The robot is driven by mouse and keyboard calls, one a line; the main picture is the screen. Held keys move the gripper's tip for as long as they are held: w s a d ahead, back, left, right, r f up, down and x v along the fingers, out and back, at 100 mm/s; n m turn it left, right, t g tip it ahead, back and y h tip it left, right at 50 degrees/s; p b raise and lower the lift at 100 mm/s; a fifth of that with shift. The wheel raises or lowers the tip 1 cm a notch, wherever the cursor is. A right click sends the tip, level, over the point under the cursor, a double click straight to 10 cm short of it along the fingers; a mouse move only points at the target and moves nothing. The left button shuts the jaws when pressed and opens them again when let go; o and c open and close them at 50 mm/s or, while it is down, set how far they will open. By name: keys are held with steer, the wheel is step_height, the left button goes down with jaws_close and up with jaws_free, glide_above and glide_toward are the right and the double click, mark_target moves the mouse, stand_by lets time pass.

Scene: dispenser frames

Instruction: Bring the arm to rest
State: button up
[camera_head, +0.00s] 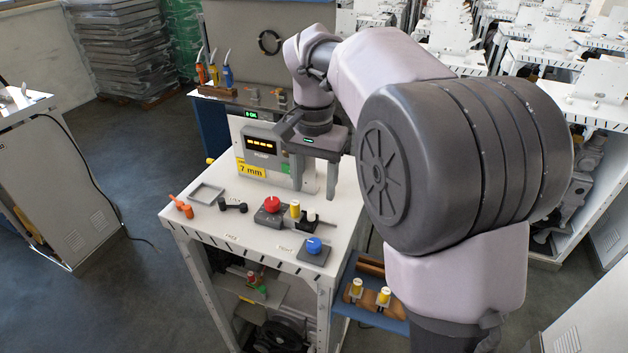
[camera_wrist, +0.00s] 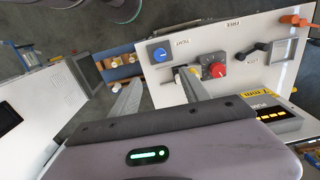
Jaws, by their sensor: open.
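My gripper (camera_head: 315,182) hangs from my bent arm, pointing down above the white dispenser table (camera_head: 228,222). Its two fingers are apart and nothing shows between them. In the wrist view the open fingers (camera_wrist: 158,78) reach toward the table edge, near the red knob (camera_wrist: 216,70) and the blue knob (camera_wrist: 160,54). In the head view the red knob (camera_head: 271,204) and blue knob (camera_head: 313,245) lie below and in front of my gripper. My arm hides part of the table's right side.
A pump unit (camera_head: 262,147) with a lit display stands behind the gripper, close to it. A grey tray (camera_head: 206,194), an orange handle (camera_head: 181,206) and a yellow-topped piece (camera_head: 295,209) are on the table. A blue shelf (camera_head: 372,318) holds yellow-topped parts.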

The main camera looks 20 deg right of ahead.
steer(key=s+a+f+n+t+y+b, duration=0.1)
steer(key=s+f+t+b, duration=0.2)
steer(key=s+f+b, duration=0.9)
steer(key=s+a+f+n+t+y+b, duration=0.1)
steer(key=s+a+f+n+t+b, duration=0.1)
steer(key=s+f+b, duration=1)
steer(key=shift+a+f+t, duration=0.25)
steer(key=shift+f+t, duration=0.15)
